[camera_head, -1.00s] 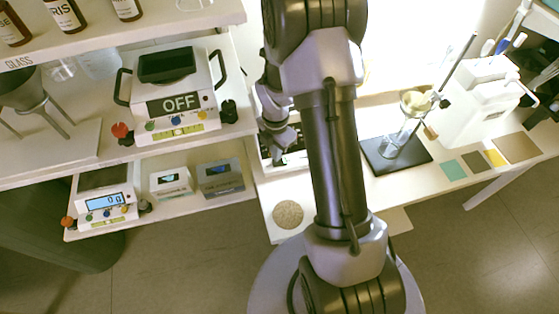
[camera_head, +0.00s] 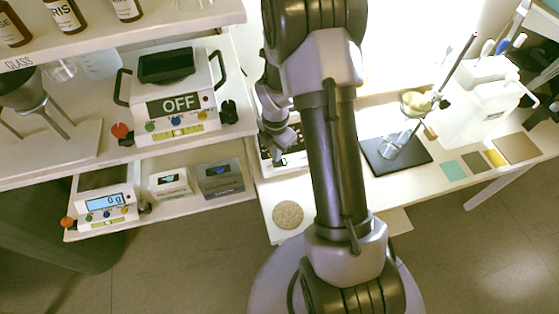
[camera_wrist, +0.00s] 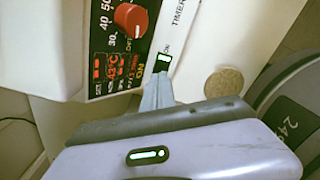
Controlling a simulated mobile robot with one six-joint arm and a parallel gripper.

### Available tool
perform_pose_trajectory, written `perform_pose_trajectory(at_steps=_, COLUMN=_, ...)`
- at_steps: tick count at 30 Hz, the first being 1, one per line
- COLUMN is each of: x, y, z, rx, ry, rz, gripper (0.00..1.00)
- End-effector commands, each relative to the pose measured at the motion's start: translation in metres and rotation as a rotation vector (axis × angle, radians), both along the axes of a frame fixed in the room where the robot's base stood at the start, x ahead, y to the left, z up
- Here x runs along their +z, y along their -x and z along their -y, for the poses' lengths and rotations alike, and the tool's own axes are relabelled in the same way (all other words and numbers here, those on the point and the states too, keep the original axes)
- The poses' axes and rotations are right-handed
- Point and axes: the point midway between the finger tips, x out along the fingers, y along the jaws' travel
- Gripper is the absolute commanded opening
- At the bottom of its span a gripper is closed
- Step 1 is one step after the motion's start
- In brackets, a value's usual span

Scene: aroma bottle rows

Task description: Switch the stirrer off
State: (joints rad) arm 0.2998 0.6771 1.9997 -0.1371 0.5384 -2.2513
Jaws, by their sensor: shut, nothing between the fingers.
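The stirrer (camera_head: 283,158) is a white unit with a dark front panel, mostly hidden behind my arm in the head view. In the wrist view its panel (camera_wrist: 112,50) shows a red knob (camera_wrist: 131,19) with a number scale and lit red digits. A small rocker switch (camera_wrist: 162,62) glows green beside an ON label. My gripper (camera_wrist: 158,88) is shut and empty, with its fingertips right by the lower end of the switch. I cannot tell whether they touch it.
A round cork mat (camera_head: 288,215) lies on the table in front of the stirrer. A balance reading OFF (camera_head: 178,105) and a smaller lit scale (camera_head: 105,205) stand on the left shelves. A stand on a dark base (camera_head: 396,155) and a white canister (camera_head: 480,105) are at the right.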

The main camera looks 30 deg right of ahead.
Motion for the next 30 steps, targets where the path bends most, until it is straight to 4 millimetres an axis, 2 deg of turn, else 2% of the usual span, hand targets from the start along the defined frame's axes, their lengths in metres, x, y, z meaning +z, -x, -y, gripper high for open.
perform_pose_trajectory(at_steps=30, x=-0.0071, y=0.0, z=0.0, rx=0.0, ry=0.0, rz=0.0, gripper=0.0)
